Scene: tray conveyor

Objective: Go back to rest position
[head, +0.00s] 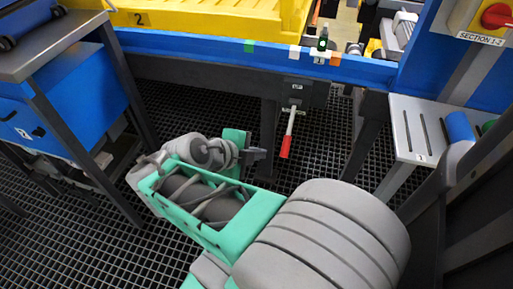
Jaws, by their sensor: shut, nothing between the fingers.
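My gripper (256,154) is in the middle of the head view, at the end of my folded grey and green arm. It is shut and empty, its small dark fingers pointing right. It hangs in front of the conveyor's dark lower frame, with the dark grid floor behind and below it. A red-handled lever (288,137) hangs to the right of the fingertips, apart from them in the picture.
A blue conveyor rail (190,45) crosses the back, with a yellow tray (200,17) above it. A metal-topped table (45,45) with a blue bin (75,98) stands left. A slotted metal shelf (420,115) with a blue cylinder (459,127) is right. Grid floor (110,225) is open at lower left.

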